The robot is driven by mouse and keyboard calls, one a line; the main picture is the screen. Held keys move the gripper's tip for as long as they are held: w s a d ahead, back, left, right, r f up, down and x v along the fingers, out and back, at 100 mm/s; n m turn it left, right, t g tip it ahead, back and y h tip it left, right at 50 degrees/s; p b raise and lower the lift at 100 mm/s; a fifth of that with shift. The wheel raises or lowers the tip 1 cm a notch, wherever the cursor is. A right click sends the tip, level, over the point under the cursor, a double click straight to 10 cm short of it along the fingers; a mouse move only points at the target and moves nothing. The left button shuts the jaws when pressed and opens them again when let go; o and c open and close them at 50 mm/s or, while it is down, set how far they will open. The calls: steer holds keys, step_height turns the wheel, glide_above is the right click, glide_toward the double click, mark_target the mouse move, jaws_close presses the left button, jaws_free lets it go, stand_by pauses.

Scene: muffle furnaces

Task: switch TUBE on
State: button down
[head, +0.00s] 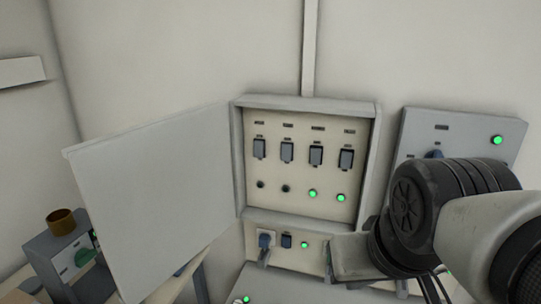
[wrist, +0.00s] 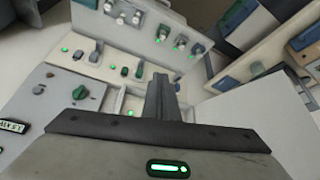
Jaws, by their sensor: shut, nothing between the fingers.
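An open wall cabinet (head: 306,101) in the head view holds a row of several dark switches under small labels too blurred to read, so I cannot tell which is TUBE. Below the switches, the two left lamps (head: 261,184) are dark and the two right lamps (head: 312,193) glow green. My gripper (wrist: 161,92) has its fingers together and empty in the wrist view, with lit panels beyond the tips. In the head view my arm comes in from the right, below and right of the cabinet, and its fingertips cannot be made out.
The cabinet's door (head: 150,190) stands wide open to the left. A lower panel (head: 285,250) has a plug, a switch and a green lamp. A grey panel (head: 465,135) with a green lamp is on the right wall. A box with a brown cup (head: 61,222) stands lower left.

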steer(key=w+a+r+n+t+h+b, duration=0.1)
steer(key=w+a+r+n+b, duration=0.2)
steer(key=w, duration=0.7)
steer(key=w+a+r+n+t+h+b, duration=0.1)
steer(key=w+a+r+n+b, duration=0.2)
steer(key=w, duration=0.6)
steer(key=w+a+r+n+t+h+b, duration=0.1)
steer(key=w+a+r+n+b, duration=0.2)
steer(key=w+a+n, duration=0.3)
steer(key=w+n, duration=0.2)
steer(key=w, duration=0.2)
steer(key=shift+w+a, duration=0.15)
steer(key=shift+w, duration=0.2)
glide_toward(285, 161)
step_height(285, 161, down, 4)
steer(key=shift+w+d+r, duration=0.1)
steer(key=shift+w+d, duration=0.15)
steer(key=shift+w, duration=0.35)
steer(key=shift+w+d, duration=0.3)
steer(key=shift+w, duration=0.25)
steer(key=shift+w+d, duration=0.2)
steer(key=shift+w, duration=0.55)
